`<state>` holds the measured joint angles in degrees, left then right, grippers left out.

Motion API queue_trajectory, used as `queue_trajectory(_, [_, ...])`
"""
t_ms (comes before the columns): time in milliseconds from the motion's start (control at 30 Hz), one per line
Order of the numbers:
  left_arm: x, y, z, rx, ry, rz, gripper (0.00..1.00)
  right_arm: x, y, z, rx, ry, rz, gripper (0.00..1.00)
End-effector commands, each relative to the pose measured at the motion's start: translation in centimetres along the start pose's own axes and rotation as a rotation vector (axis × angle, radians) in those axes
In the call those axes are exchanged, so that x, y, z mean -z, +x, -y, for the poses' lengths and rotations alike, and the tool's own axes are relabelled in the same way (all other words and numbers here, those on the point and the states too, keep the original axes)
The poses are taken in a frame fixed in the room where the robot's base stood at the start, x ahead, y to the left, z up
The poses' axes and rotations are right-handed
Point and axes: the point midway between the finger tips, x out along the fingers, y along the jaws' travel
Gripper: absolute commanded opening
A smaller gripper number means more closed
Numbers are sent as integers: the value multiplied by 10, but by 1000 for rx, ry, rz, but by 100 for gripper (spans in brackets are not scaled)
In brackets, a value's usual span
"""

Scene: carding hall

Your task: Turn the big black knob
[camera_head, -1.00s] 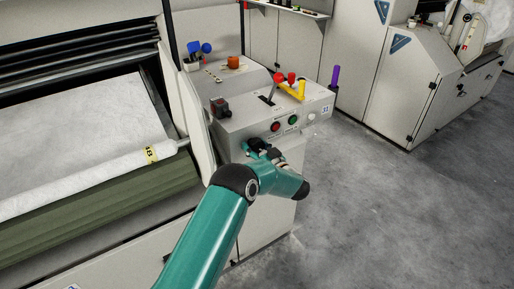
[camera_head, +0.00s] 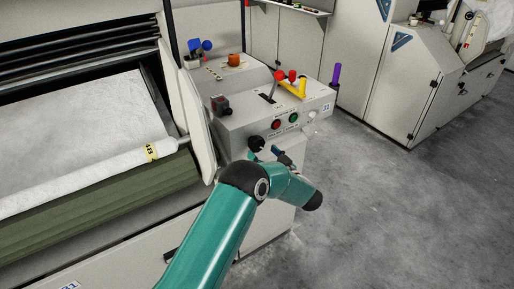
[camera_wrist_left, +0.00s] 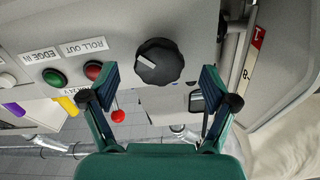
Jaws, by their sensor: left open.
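The big black knob (camera_head: 256,144) is on the front of the grey control box, at its lower left in the head view. In the left wrist view the knob (camera_wrist_left: 159,62) is round and ridged, with a white pointer mark toward the upper left. My left gripper (camera_head: 272,156) is just in front of the panel, slightly below and right of the knob. In the wrist view its open fingers (camera_wrist_left: 159,84) stand to either side below the knob, with nothing between them; I see no contact. My right gripper is out of view.
A red button (camera_head: 276,124) and a green button (camera_head: 293,117) sit right of the knob. Open grey floor (camera_head: 390,200) lies to the right.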

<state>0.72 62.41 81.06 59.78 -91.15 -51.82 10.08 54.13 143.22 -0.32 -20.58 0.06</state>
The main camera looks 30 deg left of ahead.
Motion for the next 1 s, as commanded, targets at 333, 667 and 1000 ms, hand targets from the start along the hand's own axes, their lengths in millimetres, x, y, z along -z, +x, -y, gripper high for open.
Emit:
queue_trajectory(333, [-2, -60, 0, -1, 2, 2, 86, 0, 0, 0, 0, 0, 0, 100])
queue_trajectory(667, [-2, -70, 1, 2, 2, 2, 86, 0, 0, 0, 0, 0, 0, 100])
queue_trajectory(1000, [-3, -69, 1, 0, 2, 2, 86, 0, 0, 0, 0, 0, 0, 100])
